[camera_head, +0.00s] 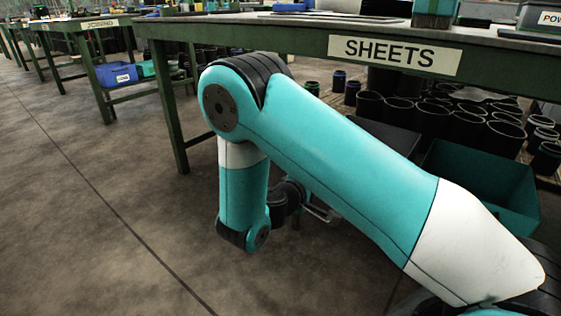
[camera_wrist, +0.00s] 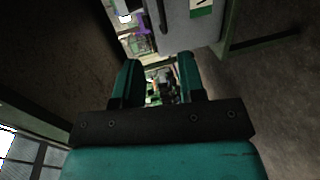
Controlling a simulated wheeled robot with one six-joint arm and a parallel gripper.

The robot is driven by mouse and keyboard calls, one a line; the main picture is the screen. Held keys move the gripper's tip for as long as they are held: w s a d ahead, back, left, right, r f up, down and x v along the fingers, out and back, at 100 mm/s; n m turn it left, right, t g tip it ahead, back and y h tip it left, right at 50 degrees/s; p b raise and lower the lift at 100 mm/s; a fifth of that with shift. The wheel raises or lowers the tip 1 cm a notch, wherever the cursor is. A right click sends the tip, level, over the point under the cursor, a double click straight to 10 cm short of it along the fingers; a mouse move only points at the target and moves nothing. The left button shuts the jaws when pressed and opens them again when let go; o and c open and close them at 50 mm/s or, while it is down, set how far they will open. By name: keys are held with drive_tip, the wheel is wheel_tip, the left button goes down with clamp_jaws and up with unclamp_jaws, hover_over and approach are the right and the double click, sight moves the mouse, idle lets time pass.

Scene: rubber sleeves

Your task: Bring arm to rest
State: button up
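My gripper (camera_wrist: 157,78) shows in the wrist view with its two teal and black fingers apart and nothing held between them. In the head view my teal and white arm is bent, with its elbow high and its forearm hanging down in front of the table marked SHEETS (camera_head: 315,40). The gripper end is mostly hidden behind the upper arm there. It points away below the level of the tabletop.
Several black sleeves (camera_head: 432,113) stand under the SHEETS table at the right. A teal bin (camera_head: 485,207) is beside them. A further table (camera_head: 93,24) with a blue bin (camera_head: 116,75) stands at the left. The floor at left is clear.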

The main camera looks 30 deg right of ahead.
drive_tip(key=s+a+r+n+g+y+p, duration=0.1)
drive_tip(key=s+a+r+g+y+p, duration=0.2)
drive_tip(key=s+a+r+y+p, duration=0.6)
drive_tip(key=s+a+r+n+g+y+p, duration=0.1)
drive_tip(key=s+a+r+g+y+p, duration=0.25)
drive_tip(key=s+a+r+y, duration=1.1)
drive_tip(key=d+r+h+p, duration=0.1)
drive_tip(key=r+h+p, duration=0.1)
drive_tip(key=r+p, duration=1.6)
drive_tip(key=s+d+r+h+p, duration=0.1)
drive_tip(key=d+r+h+p, duration=0.1)
drive_tip(key=r+p, duration=1.6)
wheel_tip(320, 180, up, 6)
drive_tip(key=shift+f+h+p, duration=0.15)
drive_tip(key=shift+h+p, duration=0.25)
drive_tip(key=shift+h, duration=0.15)
